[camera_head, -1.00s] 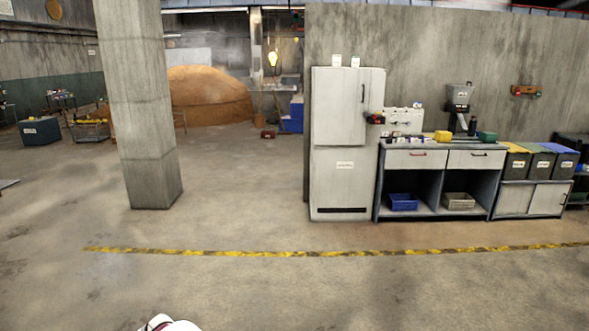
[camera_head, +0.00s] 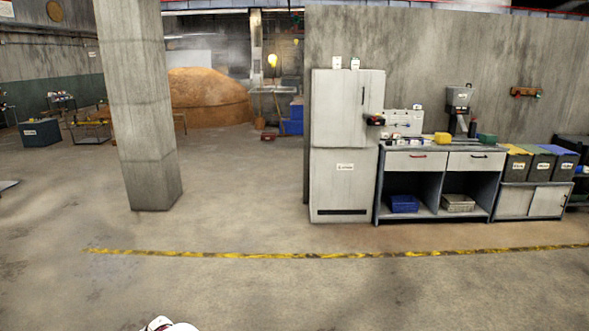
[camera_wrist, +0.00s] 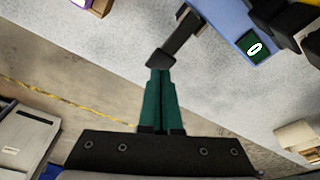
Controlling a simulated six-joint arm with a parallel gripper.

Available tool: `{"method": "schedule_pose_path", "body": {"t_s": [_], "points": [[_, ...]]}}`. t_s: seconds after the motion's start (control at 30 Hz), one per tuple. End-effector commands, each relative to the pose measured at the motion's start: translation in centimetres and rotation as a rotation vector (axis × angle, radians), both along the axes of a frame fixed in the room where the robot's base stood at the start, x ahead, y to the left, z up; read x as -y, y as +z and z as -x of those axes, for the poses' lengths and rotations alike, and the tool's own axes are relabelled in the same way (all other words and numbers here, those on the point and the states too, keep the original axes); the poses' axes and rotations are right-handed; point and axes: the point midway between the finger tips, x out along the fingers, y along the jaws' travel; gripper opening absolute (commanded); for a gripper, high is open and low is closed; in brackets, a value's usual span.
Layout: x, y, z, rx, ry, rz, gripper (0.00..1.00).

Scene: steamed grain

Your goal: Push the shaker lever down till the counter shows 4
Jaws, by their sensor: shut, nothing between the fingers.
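In the wrist view, the shaker's blue body (camera_wrist: 231,20) is at the upper right. Its counter (camera_wrist: 254,48) is a dark green display that reads 0. A dark lever (camera_wrist: 186,34) slants from the body down and left to a blocky end. My gripper (camera_wrist: 161,72) has green fingers that are shut together and empty. The fingertips are right at the lever's end in the picture, which partly covers them. I cannot tell whether they touch. The head view does not show the gripper, and I cannot make out the shaker there.
In the wrist view, a pale grey surface (camera_wrist: 225,95) lies below the fingers. Dark and yellow parts (camera_wrist: 290,18) are at the upper right. A tan block (camera_wrist: 295,134) is at the right. In the head view, a white cabinet (camera_head: 340,165) and workbench (camera_head: 433,149) stand by the wall; open floor lies in front.

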Motion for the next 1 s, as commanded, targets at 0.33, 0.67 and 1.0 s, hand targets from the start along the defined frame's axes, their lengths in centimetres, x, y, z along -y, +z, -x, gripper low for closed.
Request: {"method": "schedule_pose_path", "body": {"t_s": [0.33,0.67,1.0], "points": [[0.0,-0.6,0.0,-0.001,0.0,0.001,0.0],[0.0,-2.2,0.0,-0.001,0.0,0.001,0.0],[0.0,-1.1,0.0,0.001,0.0,-0.001,0.0]]}}
